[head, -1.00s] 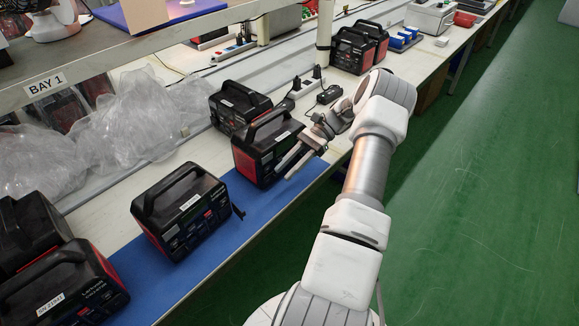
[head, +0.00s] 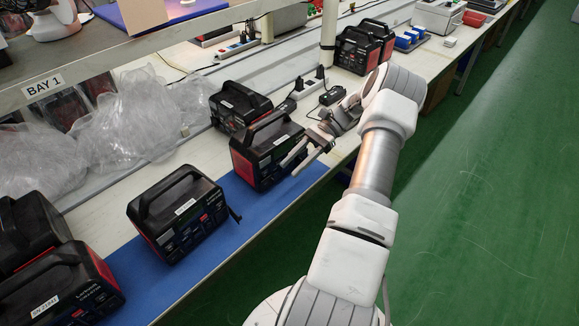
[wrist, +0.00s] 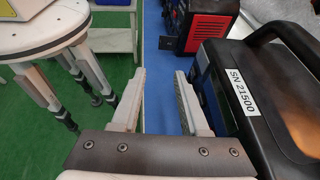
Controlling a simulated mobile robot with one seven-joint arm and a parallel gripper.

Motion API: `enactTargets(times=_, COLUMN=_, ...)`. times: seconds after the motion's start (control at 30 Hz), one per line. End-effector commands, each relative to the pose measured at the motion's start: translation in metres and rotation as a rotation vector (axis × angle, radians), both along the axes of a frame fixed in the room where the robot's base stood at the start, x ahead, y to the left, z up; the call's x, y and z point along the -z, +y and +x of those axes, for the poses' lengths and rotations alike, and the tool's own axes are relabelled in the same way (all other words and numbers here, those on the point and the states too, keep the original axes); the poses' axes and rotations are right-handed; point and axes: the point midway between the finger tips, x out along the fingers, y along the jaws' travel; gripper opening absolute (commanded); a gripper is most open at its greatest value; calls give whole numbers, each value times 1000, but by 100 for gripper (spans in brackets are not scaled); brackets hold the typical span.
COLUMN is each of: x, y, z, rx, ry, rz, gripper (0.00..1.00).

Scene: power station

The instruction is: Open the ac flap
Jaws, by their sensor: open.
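A black and red power station (head: 262,150) with a carry handle stands on the blue mat. It fills the right side of the wrist view (wrist: 270,105), with a label reading SN 21500. My gripper (head: 290,168) is open and empty beside its front face, and its two fingers (wrist: 160,75) point along the mat in the wrist view. An AC flap on this station cannot be made out; the arm and viewing angle hide part of its front. Another power station (head: 180,215) stands nearer on the mat, with a small dark flap-like piece (head: 236,214) sticking out at its right end.
More power stations stand behind (head: 235,105), at the front left (head: 60,290) and farther along the bench (head: 352,50). Plastic wrap (head: 130,115) lies at left under the BAY 1 shelf (head: 150,45). The green floor (head: 470,200) at right is clear.

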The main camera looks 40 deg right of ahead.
Motion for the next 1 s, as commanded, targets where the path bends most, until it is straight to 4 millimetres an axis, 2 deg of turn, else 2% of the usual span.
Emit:
enactTargets(times=0.17, x=-12, y=16, z=8, rx=-74, ry=-48, rz=-79, gripper=45)
enactTargets(times=0.47, x=-42, y=69, z=22, rx=-367, ry=-247, rz=-342, gripper=45)
enactTargets(times=0.7, x=-71, y=115, z=22, rx=-689, ry=-466, rz=-567, gripper=45)
enactTargets(times=1.0, x=-104, y=166, z=9, rx=-1141, ry=-767, rz=-807, gripper=45)
